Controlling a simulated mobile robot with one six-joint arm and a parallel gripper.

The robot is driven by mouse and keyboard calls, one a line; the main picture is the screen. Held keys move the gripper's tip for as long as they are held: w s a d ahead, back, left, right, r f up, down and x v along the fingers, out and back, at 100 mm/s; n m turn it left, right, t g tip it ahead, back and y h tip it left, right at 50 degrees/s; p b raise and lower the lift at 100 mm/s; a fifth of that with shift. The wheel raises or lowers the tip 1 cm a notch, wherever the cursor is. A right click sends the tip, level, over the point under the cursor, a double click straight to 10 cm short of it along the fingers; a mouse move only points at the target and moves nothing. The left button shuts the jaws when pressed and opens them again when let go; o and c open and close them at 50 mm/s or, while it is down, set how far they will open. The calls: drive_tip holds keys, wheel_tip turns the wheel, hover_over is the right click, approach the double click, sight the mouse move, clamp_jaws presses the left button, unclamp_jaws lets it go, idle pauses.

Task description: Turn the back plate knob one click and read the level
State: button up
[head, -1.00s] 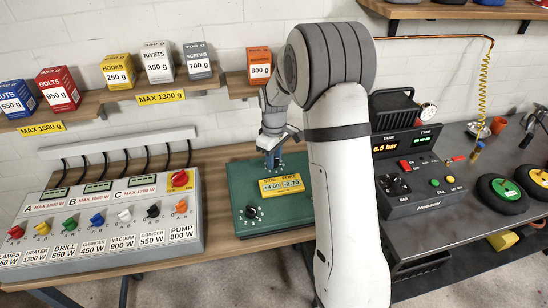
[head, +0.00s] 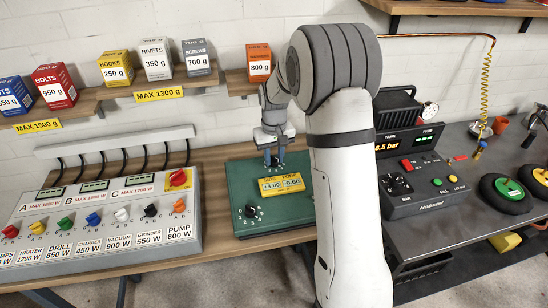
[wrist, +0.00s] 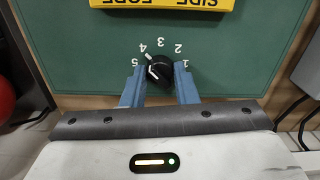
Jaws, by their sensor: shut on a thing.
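The green plate (head: 240,180) lies on the wooden bench. My gripper (head: 274,162) is at its back edge. In the wrist view, my blue fingers (wrist: 160,88) are shut on the black back knob (wrist: 162,66), one on each side. The dial numbers 1 to 5 around it appear upside down. The yellow level (head: 282,186) on the plate appears to read SIDE +4.00 and FORE -0.60. A second black knob (head: 254,211) sits at the plate's front left.
A grey switch panel (head: 100,215) with coloured knobs stands left of the plate. A dark tank unit (head: 418,185) stands on the right bench. Boxes, including an orange one (head: 260,66), sit on shelves above.

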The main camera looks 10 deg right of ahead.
sight(274, 158)
drive_tip(key=shift+m, duration=0.4)
drive_tip(key=o, duration=1)
drive_tip(key=shift+r+b, duration=0.4)
drive_tip(key=shift+r, duration=3.5)
